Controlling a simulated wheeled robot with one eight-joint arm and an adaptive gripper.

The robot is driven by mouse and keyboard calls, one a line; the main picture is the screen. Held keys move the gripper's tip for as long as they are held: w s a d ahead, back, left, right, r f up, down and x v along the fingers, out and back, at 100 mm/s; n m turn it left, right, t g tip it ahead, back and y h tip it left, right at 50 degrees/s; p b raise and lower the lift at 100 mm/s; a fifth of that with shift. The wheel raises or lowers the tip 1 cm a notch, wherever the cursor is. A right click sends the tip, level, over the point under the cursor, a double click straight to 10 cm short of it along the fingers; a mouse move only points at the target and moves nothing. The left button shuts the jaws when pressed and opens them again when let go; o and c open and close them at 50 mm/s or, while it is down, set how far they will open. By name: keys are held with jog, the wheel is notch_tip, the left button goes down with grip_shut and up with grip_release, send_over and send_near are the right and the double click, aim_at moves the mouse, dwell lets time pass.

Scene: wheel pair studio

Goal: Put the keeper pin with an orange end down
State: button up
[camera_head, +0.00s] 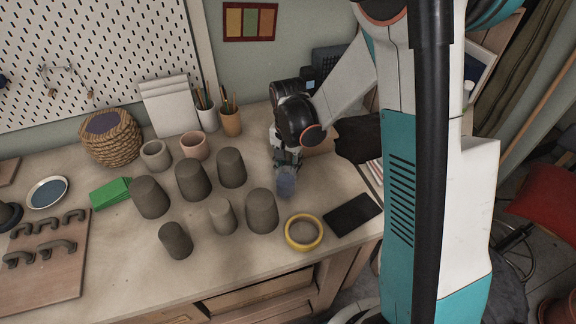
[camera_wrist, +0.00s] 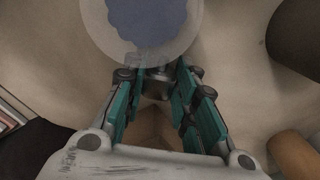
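I cannot make out a keeper pin or an orange end in either view. My gripper (camera_head: 288,165) points down over the right part of the worktop, just behind a clear glass jar (camera_head: 286,186) with blue in it. In the wrist view the fingers of my gripper (camera_wrist: 157,78) slant towards each other. A small dark grey shape sits between their tips, partly hidden; I cannot tell whether it is a held thing. The jar, with its blue middle (camera_wrist: 148,18), is right beyond the fingertips and overlaps them in the picture.
Several grey-brown cups (camera_head: 262,211) stand left of the jar. A yellow ring (camera_head: 303,232) and a black slab (camera_head: 352,214) lie in front. Two pencil holders (camera_head: 230,122) stand behind left, and a black cloth (camera_head: 358,138) lies right. The front left worktop (camera_head: 130,265) has bare room.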

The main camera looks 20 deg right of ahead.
jog(key=o, duration=0.4)
notch_tip(320, 180, up, 13)
jog(key=p, duration=0.4)
jog(key=s+r+n+t, duration=0.2)
jog(key=s+r+n, duration=0.1)
jog(key=s, duration=0.3)
jog(key=s+r+n+t, duration=0.2)
jog(key=s+r+n, duration=0.1)
jog(key=s, duration=0.3)
jog(key=s+r+n+t, duration=0.3)
jog(key=s+r, duration=0.2)
jog(key=s, duration=0.1)
jog(key=shift+d+r, duration=0.3)
